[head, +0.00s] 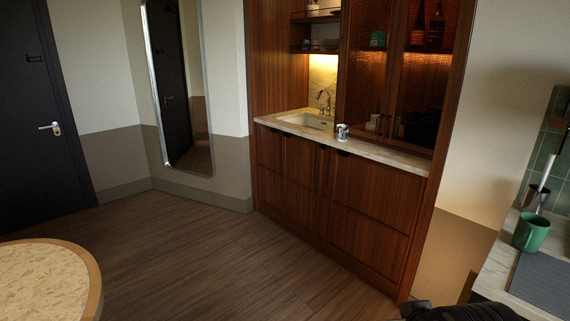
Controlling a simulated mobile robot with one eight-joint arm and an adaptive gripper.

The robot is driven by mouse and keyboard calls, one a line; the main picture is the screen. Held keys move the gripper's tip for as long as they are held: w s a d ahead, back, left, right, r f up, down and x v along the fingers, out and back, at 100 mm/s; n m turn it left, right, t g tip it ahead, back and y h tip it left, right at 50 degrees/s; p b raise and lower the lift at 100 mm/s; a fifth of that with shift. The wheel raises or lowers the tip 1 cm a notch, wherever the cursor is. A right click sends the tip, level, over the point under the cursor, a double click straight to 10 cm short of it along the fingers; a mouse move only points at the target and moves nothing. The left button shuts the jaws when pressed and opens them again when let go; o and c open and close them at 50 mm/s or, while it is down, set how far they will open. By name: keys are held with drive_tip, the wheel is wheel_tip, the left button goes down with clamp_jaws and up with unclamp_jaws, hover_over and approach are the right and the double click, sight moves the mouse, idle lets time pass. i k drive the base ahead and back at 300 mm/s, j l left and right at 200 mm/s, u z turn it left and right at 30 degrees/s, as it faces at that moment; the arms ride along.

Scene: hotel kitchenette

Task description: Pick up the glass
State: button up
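A small, shiny, clear or silvery cup that looks like the glass (342,131) stands upright on the pale stone counter (375,152), near its front edge and just right of the sink. It is small in the picture, so its material is hard to tell. A dark part of my arm, probably my gripper (460,312), shows at the bottom edge, right of centre, mostly cut off. It is far from the glass and apart from it. Its fingers cannot be made out.
The sink (308,121) with a tap (324,101) lies left of the glass. Glass-door cabinets (400,70) stand behind the counter. A round table (50,285) is at bottom left. The wooden floor (210,255) between is clear.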

sight(342, 129)
drive_tip(key=i, duration=1)
drive_tip(key=i+z, duration=0.1)
drive_tip(key=i, duration=0.85)
drive_tip(key=i+j, duration=0.15)
drive_tip(key=i, duration=0.85)
drive_tip(key=i+j, duration=0.1)
drive_tip(key=i, duration=0.9)
drive_tip(key=i+j+u, duration=0.1)
drive_tip(key=i+j, duration=0.1)
drive_tip(key=i, duration=0.1)
